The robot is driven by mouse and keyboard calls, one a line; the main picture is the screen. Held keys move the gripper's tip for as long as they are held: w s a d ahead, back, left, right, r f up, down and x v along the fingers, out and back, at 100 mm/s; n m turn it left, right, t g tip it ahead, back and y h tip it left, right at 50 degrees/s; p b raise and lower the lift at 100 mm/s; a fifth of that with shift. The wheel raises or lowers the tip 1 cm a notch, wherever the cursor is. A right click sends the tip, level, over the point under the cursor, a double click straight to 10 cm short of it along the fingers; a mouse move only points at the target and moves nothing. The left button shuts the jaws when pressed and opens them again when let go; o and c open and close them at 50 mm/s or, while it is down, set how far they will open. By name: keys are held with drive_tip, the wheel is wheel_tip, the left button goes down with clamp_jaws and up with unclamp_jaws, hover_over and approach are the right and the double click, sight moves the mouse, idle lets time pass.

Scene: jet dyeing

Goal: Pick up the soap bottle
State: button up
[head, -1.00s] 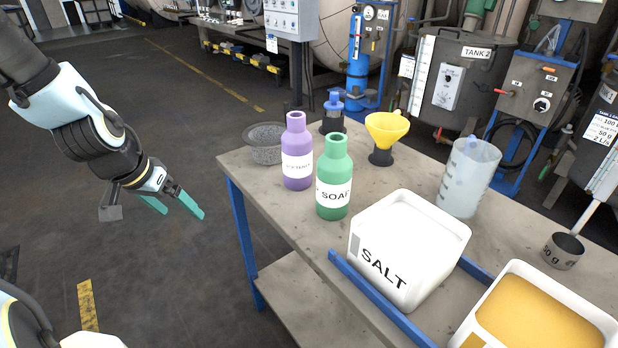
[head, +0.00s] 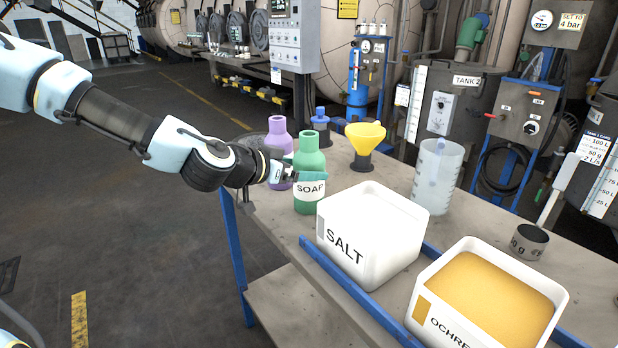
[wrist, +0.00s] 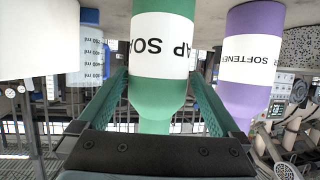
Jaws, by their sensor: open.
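The green soap bottle (head: 309,160) stands upright on the table, with a white SOAP label. In the wrist view, which is upside down, the soap bottle (wrist: 162,95) lies between the two green fingers of my gripper (wrist: 160,100), with a gap on at least the right side. The jaws are open. The purple softener bottle (head: 278,148) stands just left of and behind the soap, partly hidden by my gripper; it also shows right of the fingers in the wrist view (wrist: 252,60).
The white SALT tub (head: 345,257) stands right of the soap in front. The ochre tub (head: 425,318), yellow funnel (head: 365,135), clear jug (head: 437,175) and steel scoop (head: 528,242) share the table (head: 480,213).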

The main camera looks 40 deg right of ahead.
drive_tip(key=p+x, duration=0.1)
drive_tip(key=x, duration=0.3)
drive_tip(key=shift+s+d+f+p, duration=0.1)
drive_tip(key=shift+s+d+p, duration=0.05)
drive_tip(key=shift+d+p, duration=0.2)
drive_tip(key=shift+d+f, duration=0.2)
drive_tip(key=shift+d, duration=0.05)
drive_tip(key=c, duration=1.5)
